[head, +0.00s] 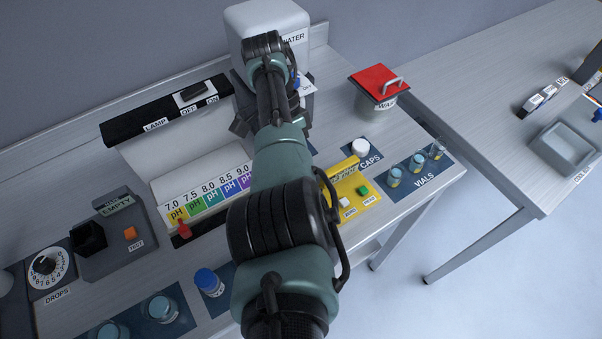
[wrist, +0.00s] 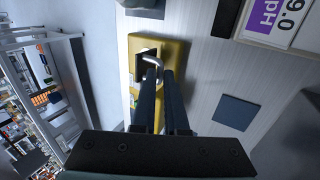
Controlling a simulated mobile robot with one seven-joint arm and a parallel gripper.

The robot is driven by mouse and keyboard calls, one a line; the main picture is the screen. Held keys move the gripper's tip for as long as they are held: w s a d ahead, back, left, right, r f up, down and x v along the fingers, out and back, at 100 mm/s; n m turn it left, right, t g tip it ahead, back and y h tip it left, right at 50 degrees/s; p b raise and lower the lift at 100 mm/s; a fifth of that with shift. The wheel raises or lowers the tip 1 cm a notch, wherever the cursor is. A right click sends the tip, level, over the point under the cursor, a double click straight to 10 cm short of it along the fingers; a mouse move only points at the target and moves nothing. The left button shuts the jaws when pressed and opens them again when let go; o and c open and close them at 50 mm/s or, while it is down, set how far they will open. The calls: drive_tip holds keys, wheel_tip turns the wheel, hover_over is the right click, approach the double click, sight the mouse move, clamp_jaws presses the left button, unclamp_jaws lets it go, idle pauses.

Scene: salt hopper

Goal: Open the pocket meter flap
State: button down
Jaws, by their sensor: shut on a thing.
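The yellow pocket meter (head: 359,190) lies on the bench right of the pH chart, with a white and a green button on its face. A raised yellow bar, apparently its flap (head: 343,168), runs along its far side; my arm hides its left part. In the wrist view the yellow meter (wrist: 172,46) carries a pale metal loop handle (wrist: 152,57) over a dark patch. My gripper (wrist: 160,75) has its two dark fingers close together at this loop, shut on it. My arm hides the gripper in the head view. I cannot tell how far the flap stands open.
The caps pad (head: 360,148) and several vials (head: 417,162) stand close right of the meter. The pH chart (head: 208,195) and water dispenser (head: 268,30) are left and behind. A red-lidded waste pot (head: 375,100) stands at the back right. The bench edge is near.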

drive_tip(key=shift+d, duration=0.1)
idle(0.3)
drive_tip(key=c, duration=0.9)
unclamp_jaws()
drive_tip(key=shift+c, duration=0.2)
drive_tip(key=shift+r, duration=0.1)
